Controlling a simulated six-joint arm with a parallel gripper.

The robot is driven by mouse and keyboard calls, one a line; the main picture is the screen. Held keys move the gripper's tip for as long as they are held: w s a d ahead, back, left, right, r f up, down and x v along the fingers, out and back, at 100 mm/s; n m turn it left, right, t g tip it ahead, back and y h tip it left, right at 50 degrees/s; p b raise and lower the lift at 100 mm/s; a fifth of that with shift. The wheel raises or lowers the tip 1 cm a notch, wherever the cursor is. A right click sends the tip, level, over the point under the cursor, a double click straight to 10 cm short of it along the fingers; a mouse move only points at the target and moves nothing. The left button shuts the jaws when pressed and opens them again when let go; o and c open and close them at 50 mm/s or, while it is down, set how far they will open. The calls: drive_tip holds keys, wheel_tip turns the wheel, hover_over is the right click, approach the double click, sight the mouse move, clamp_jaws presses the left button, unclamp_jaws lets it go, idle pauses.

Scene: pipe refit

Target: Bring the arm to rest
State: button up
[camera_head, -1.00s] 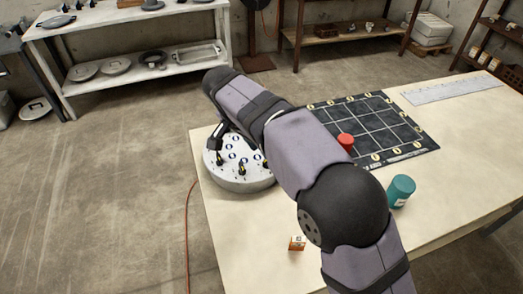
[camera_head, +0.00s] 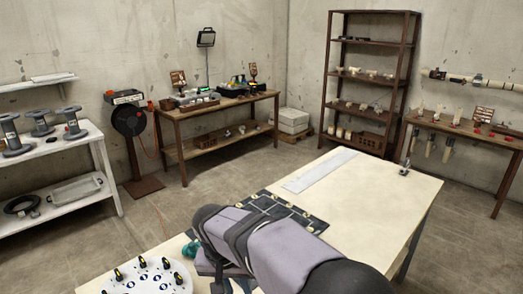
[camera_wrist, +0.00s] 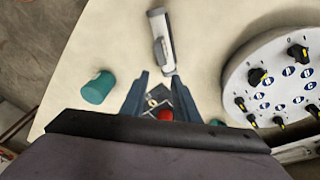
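My gripper (camera_wrist: 160,98) is open and empty in the wrist view, its two dark fingers spread apart above the table. In the head view my arm reaches in from the bottom over the table, and the gripper is mostly hidden at the bottom edge. A teal cylinder (camera_wrist: 97,88) stands to the left of the fingers. The round white plate with black knobs (camera_wrist: 239,78) is to the right; it also shows in the head view (camera_head: 150,284).
The pale table (camera_head: 372,200) carries a ruler (camera_head: 318,172) and a small metal fixture (camera_head: 404,168) at its far corner. A grey elongated object (camera_wrist: 161,40) shows in the wrist view. Shelves (camera_head: 370,75) and benches (camera_head: 222,133) line the walls, across open floor.

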drive_tip(key=s+d+f+g+p, duration=0.1)
drive_tip(key=s+d+f, duration=0.1)
drive_tip(key=s+d, duration=0.6)
drive_tip(key=s+d+f+n+g+y+p, duration=0.1)
drive_tip(key=s+d+p, duration=0.1)
drive_tip(key=s+d, duration=0.7)
drive_tip(key=d, duration=0.4)
drive_tip(key=shift+f, duration=0.4)
drive_tip(key=shift+r+p, duration=0.15)
drive_tip(key=shift+p, duration=0.15)
idle(1.1)
